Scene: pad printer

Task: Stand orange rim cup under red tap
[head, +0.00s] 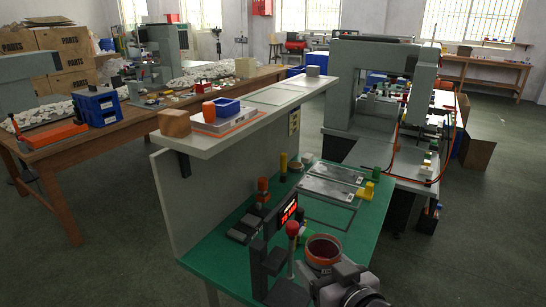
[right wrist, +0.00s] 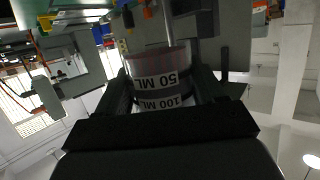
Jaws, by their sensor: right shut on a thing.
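The orange rim cup (head: 323,248) is near the front right corner of the green bench, its open mouth facing up and its inside reddish-brown. My right gripper (head: 335,272) is shut around it from the front right. In the right wrist view the cup (right wrist: 158,75) sits between the two dark fingers, with labels reading 50 ML and 100 ML. The red tap (head: 292,228) shows as a red knob on a grey post just left of the cup. I cannot tell whether its outlet is over the cup. The cup's base is hidden. My left gripper is out of view.
A red-lit display (head: 286,213) on a dark stand is left of the tap. Grey plates (head: 330,185) and yellow parts lie farther back on the green bench (head: 225,250). A raised shelf (head: 265,105) runs along its left side.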

